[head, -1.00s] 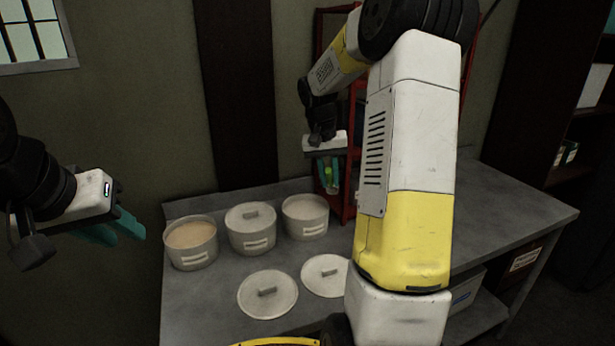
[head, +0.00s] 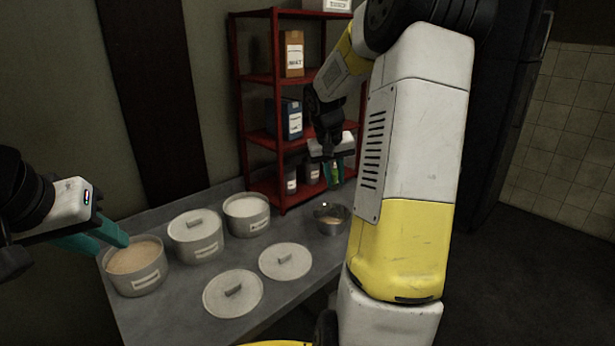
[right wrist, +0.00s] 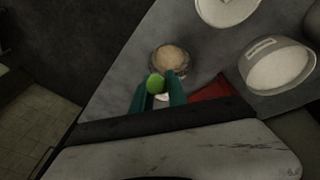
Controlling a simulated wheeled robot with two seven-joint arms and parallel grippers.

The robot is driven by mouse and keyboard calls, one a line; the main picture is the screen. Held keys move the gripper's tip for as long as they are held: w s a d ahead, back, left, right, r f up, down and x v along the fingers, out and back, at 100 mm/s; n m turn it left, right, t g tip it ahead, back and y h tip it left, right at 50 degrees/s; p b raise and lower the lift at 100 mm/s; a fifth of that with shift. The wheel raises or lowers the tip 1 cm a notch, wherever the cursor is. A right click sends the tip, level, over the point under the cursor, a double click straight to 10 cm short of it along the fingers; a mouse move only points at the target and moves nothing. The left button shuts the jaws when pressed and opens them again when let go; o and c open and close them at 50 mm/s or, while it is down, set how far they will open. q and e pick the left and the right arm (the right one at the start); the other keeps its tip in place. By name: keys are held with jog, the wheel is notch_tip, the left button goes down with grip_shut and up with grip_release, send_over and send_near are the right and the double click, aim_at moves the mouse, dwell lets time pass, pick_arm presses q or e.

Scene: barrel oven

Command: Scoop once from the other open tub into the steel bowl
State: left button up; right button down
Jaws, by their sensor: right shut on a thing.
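The left tub (head: 134,284) is open with tan contents. The right tub (head: 248,224) is open with pale contents; the middle tub (head: 197,247) has its lid on. The steel bowl (head: 333,228) stands near the shelf foot with some tan contents. It also shows in the right wrist view (right wrist: 158,64), just beyond the fingertips. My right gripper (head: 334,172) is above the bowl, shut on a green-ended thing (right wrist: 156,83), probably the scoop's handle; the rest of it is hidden. My left gripper (head: 108,238) looks open and empty by the left tub.
Two loose lids (head: 233,293) (head: 285,261) lie on the grey table in front of the tubs. A red shelf rack (head: 279,110) with boxes and jars stands behind the bowl. My right arm hides the table's right part.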

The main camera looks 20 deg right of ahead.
jog(key=shift+w+f, duration=0.25)
jog(key=shift+f, duration=0.15)
jog(key=shift+s+f, duration=0.1)
jog(key=shift+f, duration=0.3)
jog(key=w+a+f+n+g+h, duration=0.2)
jog(key=a+f+g+h, duration=0.3)
jog(key=h, duration=0.9)
notch_tip(320, 180, down, 4)
jog(key=shift+w+a+r, duration=0.2)
jog(key=shift+w+a, duration=0.2)
